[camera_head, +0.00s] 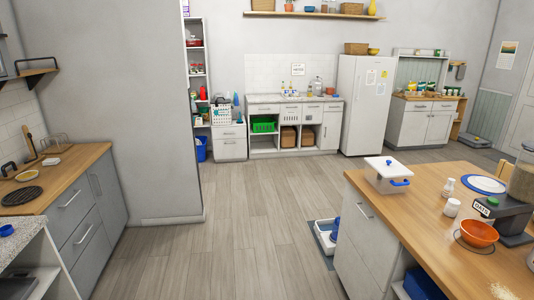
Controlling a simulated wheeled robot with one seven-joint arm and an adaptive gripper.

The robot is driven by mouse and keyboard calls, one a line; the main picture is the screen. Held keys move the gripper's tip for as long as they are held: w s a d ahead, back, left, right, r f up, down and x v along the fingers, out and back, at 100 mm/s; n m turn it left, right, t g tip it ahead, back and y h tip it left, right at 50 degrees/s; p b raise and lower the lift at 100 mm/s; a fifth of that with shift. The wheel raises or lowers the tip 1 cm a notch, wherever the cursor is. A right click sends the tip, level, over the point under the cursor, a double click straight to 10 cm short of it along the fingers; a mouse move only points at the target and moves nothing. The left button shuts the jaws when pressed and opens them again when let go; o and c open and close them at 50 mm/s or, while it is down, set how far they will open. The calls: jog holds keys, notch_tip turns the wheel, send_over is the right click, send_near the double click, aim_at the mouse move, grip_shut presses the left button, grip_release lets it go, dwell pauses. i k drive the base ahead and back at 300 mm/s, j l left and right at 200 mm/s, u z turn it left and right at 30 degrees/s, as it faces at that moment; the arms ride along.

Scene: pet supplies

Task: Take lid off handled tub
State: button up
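The lid appears to sit flat on the tub. My gripper and arm do not show in this view.
The wooden counter (424,217) also holds white bottles, a blue-and-white plate (486,185), an orange bowl (479,233) and a dark machine. A white tray (325,234) lies on the floor beside the counter. The floor (257,222) left of it is clear.

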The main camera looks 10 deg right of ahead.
aim_at(388, 167)
jog(key=i+z, duration=0.15)
jog(key=i, duration=0.75)
jog(key=i+j+z, duration=0.1)
jog(key=i, duration=0.8)
jog(key=i+l+z, duration=0.2)
jog(key=i+z, duration=1.05)
jog(key=i+j, duration=0.05)
